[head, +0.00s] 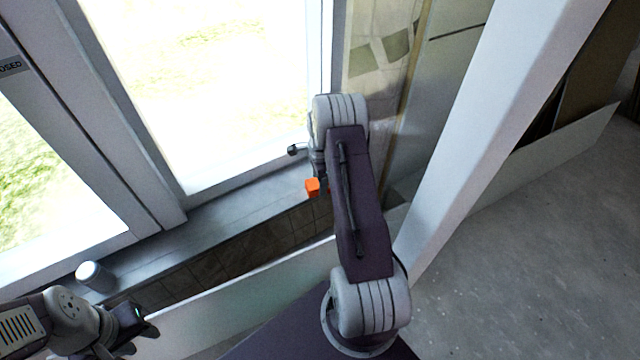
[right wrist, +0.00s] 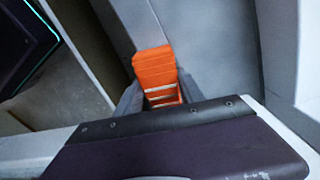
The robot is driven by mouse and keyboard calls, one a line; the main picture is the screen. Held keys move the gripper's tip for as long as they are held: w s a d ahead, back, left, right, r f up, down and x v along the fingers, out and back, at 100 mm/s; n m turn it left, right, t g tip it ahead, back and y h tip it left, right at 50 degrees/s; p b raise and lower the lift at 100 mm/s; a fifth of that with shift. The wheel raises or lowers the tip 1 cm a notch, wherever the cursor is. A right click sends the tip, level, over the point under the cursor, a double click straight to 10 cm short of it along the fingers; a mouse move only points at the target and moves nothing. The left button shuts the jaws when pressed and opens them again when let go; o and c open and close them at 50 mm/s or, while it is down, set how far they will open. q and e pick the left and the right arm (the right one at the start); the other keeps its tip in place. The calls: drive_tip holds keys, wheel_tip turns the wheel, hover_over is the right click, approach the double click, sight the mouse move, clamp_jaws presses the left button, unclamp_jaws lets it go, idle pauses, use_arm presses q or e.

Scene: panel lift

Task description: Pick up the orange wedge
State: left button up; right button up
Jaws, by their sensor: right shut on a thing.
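The orange wedge (head: 312,187) shows in the head view at the sill's front edge, left of my right arm. It also shows in the right wrist view (right wrist: 155,66), with pale slots across its lower part. My right gripper (right wrist: 160,98) is shut on the wedge, a grey finger on either side. In the head view, my right arm hides most of this gripper. I cannot tell whether the wedge touches the sill. My left gripper (head: 142,337) is at the lower left in the head view, open and empty, far from the wedge.
A grey window sill (head: 235,205) runs below the large window (head: 215,90). A white cylinder (head: 92,275) stands on the sill near my left gripper. A thick pale post (head: 495,130) rises right of my right arm. Bare grey floor (head: 520,270) lies at the right.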

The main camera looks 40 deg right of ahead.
drive_tip(key=shift+r+p, duration=0.6)
drive_tip(key=s+a+p, duration=0.5)
drive_tip(key=s+a, duration=0.7)
drive_tip(key=s, duration=0.1)
drive_tip(key=shift+s+f+p, duration=0.25)
drive_tip(key=shift+f+p, duration=0.1)
drive_tip(key=shift+p, duration=0.05)
